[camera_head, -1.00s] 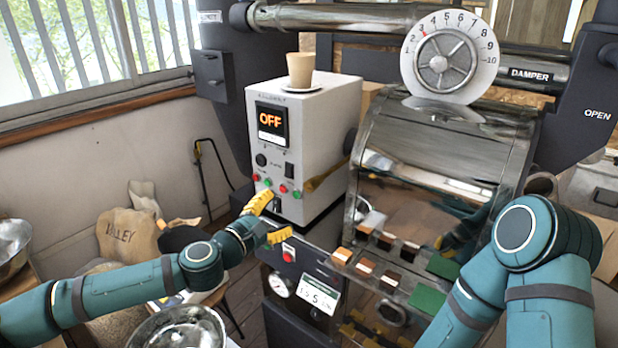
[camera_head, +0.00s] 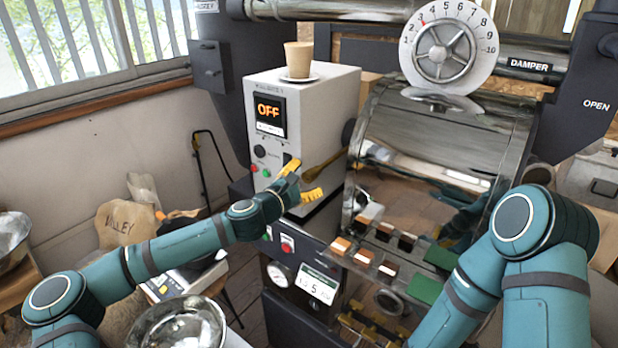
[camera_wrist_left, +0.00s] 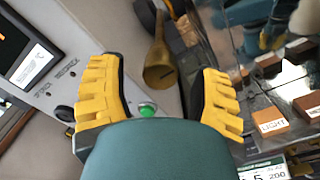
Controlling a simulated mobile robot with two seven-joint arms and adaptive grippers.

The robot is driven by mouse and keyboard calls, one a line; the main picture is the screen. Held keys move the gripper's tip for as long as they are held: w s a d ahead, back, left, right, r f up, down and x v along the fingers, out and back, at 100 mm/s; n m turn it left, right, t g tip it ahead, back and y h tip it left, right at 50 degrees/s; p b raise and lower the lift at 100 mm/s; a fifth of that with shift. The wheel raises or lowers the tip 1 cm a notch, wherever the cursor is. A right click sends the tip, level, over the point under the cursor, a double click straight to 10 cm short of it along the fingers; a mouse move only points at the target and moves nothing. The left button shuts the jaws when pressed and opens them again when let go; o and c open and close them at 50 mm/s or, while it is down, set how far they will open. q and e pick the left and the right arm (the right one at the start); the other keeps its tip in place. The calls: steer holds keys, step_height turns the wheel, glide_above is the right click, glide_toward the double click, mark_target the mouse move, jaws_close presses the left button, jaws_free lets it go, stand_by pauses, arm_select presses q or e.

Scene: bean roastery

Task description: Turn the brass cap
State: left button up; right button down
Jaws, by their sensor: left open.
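The brass cap (camera_head: 326,172) is a tapered, brass-coloured piece at the right side of the white control box, beside the drum front. It also shows in the left wrist view (camera_wrist_left: 160,68), between and beyond the two fingers. My left gripper (camera_head: 304,180) is open, with yellow fingers, in front of the box's lower right corner and just left of the cap. In the left wrist view my left gripper (camera_wrist_left: 159,72) has a finger on each side of the cap, and no contact shows.
The control box (camera_head: 325,110) reads OFF and bears a tan cup (camera_head: 298,60) on a saucer. A shelf with small sample blocks (camera_head: 364,257) sits right of the gripper. A damper dial (camera_head: 444,45) is above the drum. A metal bowl (camera_head: 178,325) is at lower left.

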arm_select(q)
steer(key=shift+x, duration=0.85)
jaws_close()
steer(key=shift+m+b, duration=0.3)
steer(key=shift+b, duration=0.2)
jaws_free()
